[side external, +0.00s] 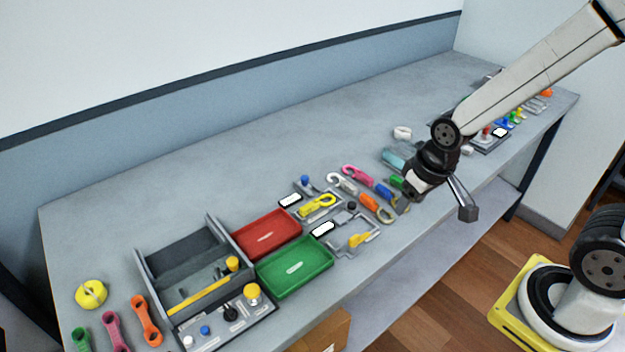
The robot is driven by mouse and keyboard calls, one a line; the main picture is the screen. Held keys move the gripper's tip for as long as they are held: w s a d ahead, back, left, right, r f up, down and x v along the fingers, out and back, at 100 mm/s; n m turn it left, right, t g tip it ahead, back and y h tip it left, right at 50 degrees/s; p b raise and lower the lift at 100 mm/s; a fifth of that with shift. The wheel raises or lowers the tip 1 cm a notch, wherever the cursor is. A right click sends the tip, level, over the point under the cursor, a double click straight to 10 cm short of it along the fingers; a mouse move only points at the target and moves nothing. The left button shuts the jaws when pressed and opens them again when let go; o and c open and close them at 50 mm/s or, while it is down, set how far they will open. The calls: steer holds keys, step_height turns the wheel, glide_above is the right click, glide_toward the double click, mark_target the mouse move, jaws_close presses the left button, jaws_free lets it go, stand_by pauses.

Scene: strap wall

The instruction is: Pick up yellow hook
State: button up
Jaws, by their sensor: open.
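A yellow hook (316,206) with a rounded, curled end lies in a grey holder on the bench, right of the red tray. A second, smaller yellow piece (358,240) sits on a grey frame in front of it; its exact shape is hard to tell. My gripper (437,204) is open, right of the yellow hook and apart from it, near the bench's front edge. Nothing shows between the fingers.
Pink (357,173), white (341,183) and orange (376,207) hooks lie between the yellow hook and my gripper. The red tray (266,234), green tray (295,267) and grey open box (190,262) stand left. The bench's back strip (270,125) is clear.

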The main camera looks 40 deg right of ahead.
steer(key=w+a+f+m+g, duration=0.1)
steer(key=w+a+f+m, duration=0.1)
steer(key=w+m, duration=0.85)
steer(key=m+g, duration=0.2)
steer(key=m, duration=0.5)
glide_above(313, 203)
steer(key=f, duration=0.5)
steer(key=shift+w+a+f, duration=0.1)
steer(key=shift+w+f, duration=0.15)
steer(key=shift+f, duration=1.35)
steer(key=shift+s+f, duration=0.15)
steer(key=shift+f, duration=2.45)
jaws_close()
